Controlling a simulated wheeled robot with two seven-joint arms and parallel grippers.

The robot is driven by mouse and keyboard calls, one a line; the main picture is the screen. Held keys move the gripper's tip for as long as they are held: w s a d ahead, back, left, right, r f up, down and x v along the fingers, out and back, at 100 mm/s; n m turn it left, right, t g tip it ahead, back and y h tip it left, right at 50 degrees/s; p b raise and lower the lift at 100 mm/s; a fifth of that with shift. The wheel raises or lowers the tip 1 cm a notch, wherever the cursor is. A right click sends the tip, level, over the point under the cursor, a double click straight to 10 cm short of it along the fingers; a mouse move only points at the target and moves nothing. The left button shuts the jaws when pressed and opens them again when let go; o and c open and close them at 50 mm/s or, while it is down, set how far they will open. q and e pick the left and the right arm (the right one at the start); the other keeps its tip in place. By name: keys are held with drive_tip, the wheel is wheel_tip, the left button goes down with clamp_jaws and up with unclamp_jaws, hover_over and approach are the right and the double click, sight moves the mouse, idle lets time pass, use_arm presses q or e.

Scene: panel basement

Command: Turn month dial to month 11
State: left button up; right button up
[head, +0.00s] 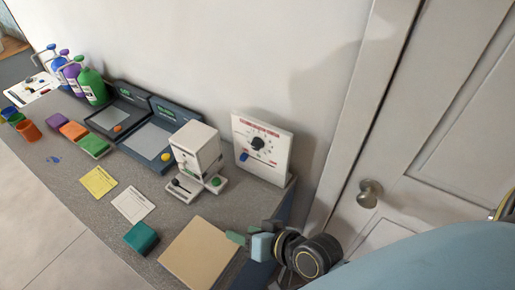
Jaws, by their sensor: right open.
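The month dial is a round black knob (257,143) on an upright white panel (279,155) with a red heading and small marks around the knob. The panel stands at the right end of the counter, near the wall. The marks are too small to read, so I cannot tell which month the knob points to. A small blue part (244,157) sits at the panel's lower left. My right gripper (246,239) is open and apart from the dial, below the panel near the counter's right end. My left gripper is not in view.
A white device (196,150) stands just left of the panel. A tan board (199,254) and teal block (141,238) lie in front. Dark scales (147,142), bottles (92,85) and cards (133,204) fill the left. A door with a knob (369,193) is at right.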

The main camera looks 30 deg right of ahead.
wheel_tip(320, 180, up, 6)
drive_tip(key=w+m+t, duration=0.3)
drive_tip(key=m+t, duration=0.1)
drive_tip(key=m+t+h, duration=0.3)
drive_tip(key=m+h, duration=0.7)
drive_tip(key=m, duration=0.4)
approach(256, 148)
drive_tip(key=p+x, duration=0.2)
drive_tip(key=x, duration=0.6)
drive_tip(key=shift+w+d, duration=0.1)
drive_tip(key=c, duration=1)
drive_tip(key=shift+o, duration=0.2)
drive_tip(key=shift+f+t+b, duration=0.2)
drive_tip(key=shift+t+b, duration=0.1)
drive_tip(key=shift+b, duration=0.15)
drive_tip(key=m+t+b, duration=0.1)
drive_tip(key=m+b, duration=0.1)
drive_tip(key=b, duration=0.4)
drive_tip(key=m+t+h+b, duration=0.1)
drive_tip(key=m+b, duration=0.1)
drive_tip(key=b, duration=0.4)
drive_tip(key=shift+f+t+h+b, duration=0.3)
drive_tip(key=shift+f+t+b, duration=0.05)
drive_tip(key=shift+f+t, duration=0.05)
drive_tip(key=shift+w+r+m+t+h+b, duration=0.15)
drive_tip(key=shift+m+t+h+b, duration=0.15)
drive_tip(key=shift+m+h+b, duration=0.5)
